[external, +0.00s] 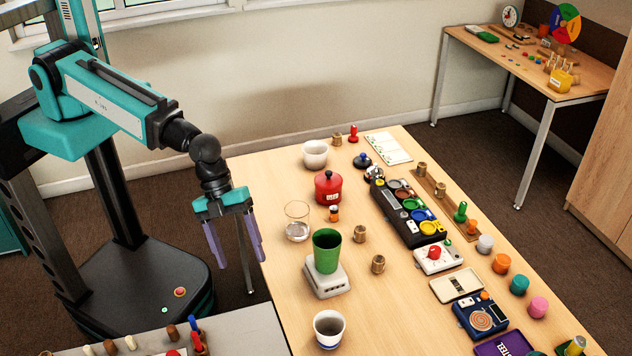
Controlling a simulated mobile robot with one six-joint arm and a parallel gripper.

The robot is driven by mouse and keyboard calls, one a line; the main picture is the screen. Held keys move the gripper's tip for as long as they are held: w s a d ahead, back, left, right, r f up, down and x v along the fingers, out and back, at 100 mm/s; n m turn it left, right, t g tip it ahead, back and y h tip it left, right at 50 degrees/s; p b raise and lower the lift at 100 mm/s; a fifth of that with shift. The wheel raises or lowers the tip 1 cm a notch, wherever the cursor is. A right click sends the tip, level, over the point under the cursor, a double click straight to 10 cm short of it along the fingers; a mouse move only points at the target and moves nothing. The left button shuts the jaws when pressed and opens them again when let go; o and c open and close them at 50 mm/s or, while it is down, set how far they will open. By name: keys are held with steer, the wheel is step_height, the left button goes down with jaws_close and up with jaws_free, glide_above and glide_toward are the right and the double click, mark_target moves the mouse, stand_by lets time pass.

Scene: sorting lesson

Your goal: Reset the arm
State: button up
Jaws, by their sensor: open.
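My gripper (234,243) hangs from my teal and black arm at the left edge of the long wooden table (278,262). Its two purple fingers point down and stand apart, with nothing between them. It appears to be beside the table's left edge, clear of the objects on it. The nearest objects to its right are a clear glass (297,222) and a green cup (326,251) on a white scale (327,281).
A red pot (328,188), white bowl (315,154) and white-blue cup (329,328) stand on the table. A black sorting tray (404,218) lies farther right. A grey surface (252,325) with small pegs is at the bottom left. A side desk (520,55) stands at the back right.

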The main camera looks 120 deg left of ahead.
steer(key=s+a+f+n+g+y+b, duration=0.1)
steer(key=s+a+f+n+g+b, duration=0.2)
steer(key=s+f, duration=0.9)
steer(key=s+a+f+n+g+y+b, duration=0.1)
steer(key=s+a+f+n+g+b, duration=0.3)
steer(key=s+f+n, duration=0.3)
steer(key=s+a+f+n+g+y+b, duration=0.1)
steer(key=s+a+f+n+g+b, duration=0.2)
steer(key=s+f, duration=1.5)
steer(key=shift+a+f+n+g+b, duration=0.3)
steer(key=shift+a+n+g, duration=0.2)
steer(key=shift+n, duration=0.5)
